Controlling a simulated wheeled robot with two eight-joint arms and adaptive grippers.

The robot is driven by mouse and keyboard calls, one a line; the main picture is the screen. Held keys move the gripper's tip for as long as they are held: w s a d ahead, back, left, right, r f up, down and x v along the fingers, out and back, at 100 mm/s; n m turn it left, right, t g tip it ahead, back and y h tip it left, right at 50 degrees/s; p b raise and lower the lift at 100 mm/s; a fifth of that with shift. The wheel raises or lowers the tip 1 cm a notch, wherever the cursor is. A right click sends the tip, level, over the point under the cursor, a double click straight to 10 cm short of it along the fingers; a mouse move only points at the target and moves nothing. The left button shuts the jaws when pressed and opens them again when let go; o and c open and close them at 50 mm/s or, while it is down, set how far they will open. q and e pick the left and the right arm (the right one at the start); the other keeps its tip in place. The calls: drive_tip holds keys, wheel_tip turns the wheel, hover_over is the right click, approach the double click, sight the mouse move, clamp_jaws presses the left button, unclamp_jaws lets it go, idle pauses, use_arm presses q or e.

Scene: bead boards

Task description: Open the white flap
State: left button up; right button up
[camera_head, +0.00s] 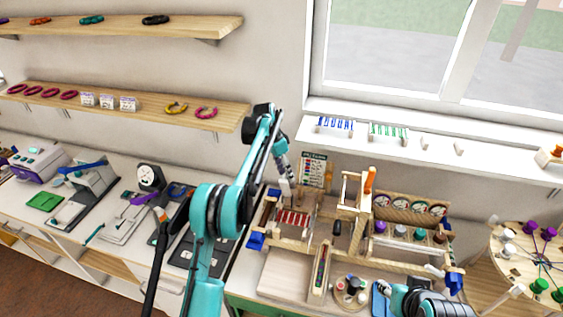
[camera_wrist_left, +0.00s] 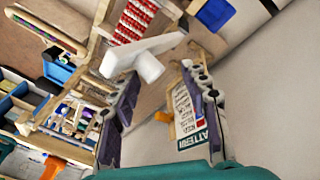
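In the left wrist view, a white flap-like piece (camera_wrist_left: 145,58) with a blunt block end lies just past my left fingertips, beside a red-beaded frame (camera_wrist_left: 132,18). I cannot tell whether it is the whole flap. My left gripper (camera_wrist_left: 158,100) is open, one finger on each side, with a clear gap between them. In the head view, the left gripper (camera_head: 284,172) hangs over the back left of the wooden bead board, near the red-beaded frame (camera_head: 294,217); its fingers are small there. Part of my right arm (camera_head: 430,302) shows low on the right; its fingers are unclear.
A pattern card (camera_head: 314,170) stands behind the red-beaded frame and lies close to one left finger. A wooden post with an orange top (camera_head: 369,180) and a rack of spools (camera_head: 408,232) stand to the right. A wall shelf (camera_head: 140,105) is at the left.

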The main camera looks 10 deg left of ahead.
use_arm(q)
drive_tip(key=v, duration=1)
drive_tip(key=shift+r, duration=0.35)
drive_tip(key=shift+s+a, duration=0.1)
drive_tip(key=s+d+r+n+t+y+b, duration=0.2)
drive_tip(key=s+n+t+b, duration=0.25)
drive_tip(key=s+b, duration=0.85)
drive_tip(key=s+f+n+t+b, duration=0.1)
drive_tip(key=s+f+n, duration=0.1)
drive_tip(key=s+f, duration=0.8)
drive_tip(key=s+f+n+t+y+b, duration=0.1)
drive_tip(key=s+f+n+b, duration=0.1)
drive_tip(key=s+f, duration=0.8)
drive_tip(key=s, duration=0.7)
drive_tip(key=shift+s+f+t, duration=0.25)
drive_tip(key=shift+f+t, duration=0.1)
